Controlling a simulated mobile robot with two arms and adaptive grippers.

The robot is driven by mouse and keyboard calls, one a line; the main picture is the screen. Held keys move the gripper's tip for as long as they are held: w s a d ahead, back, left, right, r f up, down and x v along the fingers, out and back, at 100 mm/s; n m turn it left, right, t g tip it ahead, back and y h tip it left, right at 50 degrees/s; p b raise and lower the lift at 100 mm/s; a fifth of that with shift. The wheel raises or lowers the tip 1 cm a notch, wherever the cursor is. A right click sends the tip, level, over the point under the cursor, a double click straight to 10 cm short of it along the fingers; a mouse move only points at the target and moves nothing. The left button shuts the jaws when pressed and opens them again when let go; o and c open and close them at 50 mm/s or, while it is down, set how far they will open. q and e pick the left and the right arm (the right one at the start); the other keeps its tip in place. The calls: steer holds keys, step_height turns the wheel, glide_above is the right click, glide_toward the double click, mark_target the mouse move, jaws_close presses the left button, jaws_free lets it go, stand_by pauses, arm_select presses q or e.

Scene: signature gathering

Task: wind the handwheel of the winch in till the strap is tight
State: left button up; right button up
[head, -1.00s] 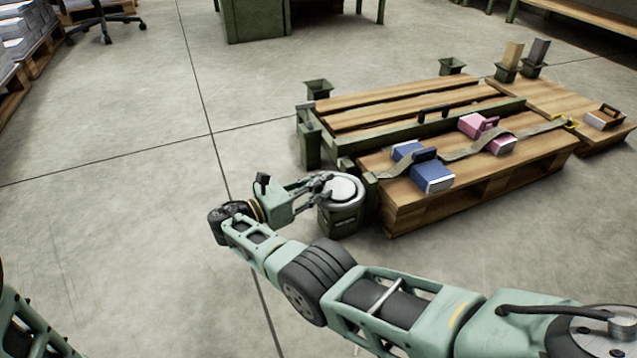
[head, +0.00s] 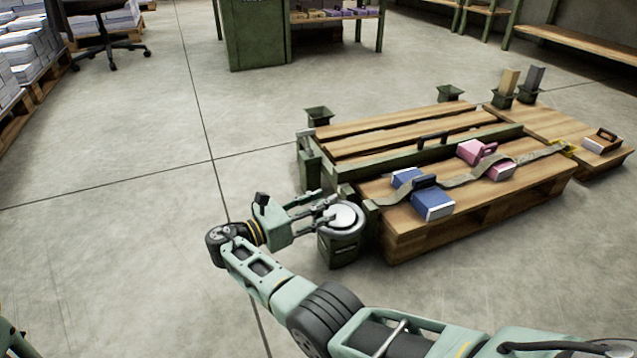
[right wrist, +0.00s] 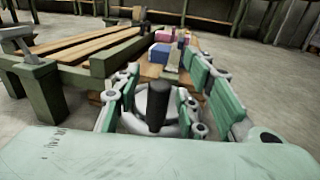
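The winch (head: 341,250) is a dark green housing at the pallet's front left corner, with a pale round handwheel (head: 350,232) on top. The dark upright handle (right wrist: 157,108) of the wheel shows in the right wrist view. My right gripper (head: 335,215) is over the wheel. Its fingers stand wide apart on either side of the handle, with gaps visible. My left gripper is out of view.
The wooden pallet (head: 400,238) with green rails (head: 380,160) lies right of the winch. Green sockets (head: 318,116) stand behind it. The floor left of the winch is clear.

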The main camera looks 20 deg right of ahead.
step_height(320, 180, up, 8)
steer(key=shift+f, duration=0.1)
stand_by(0.4)
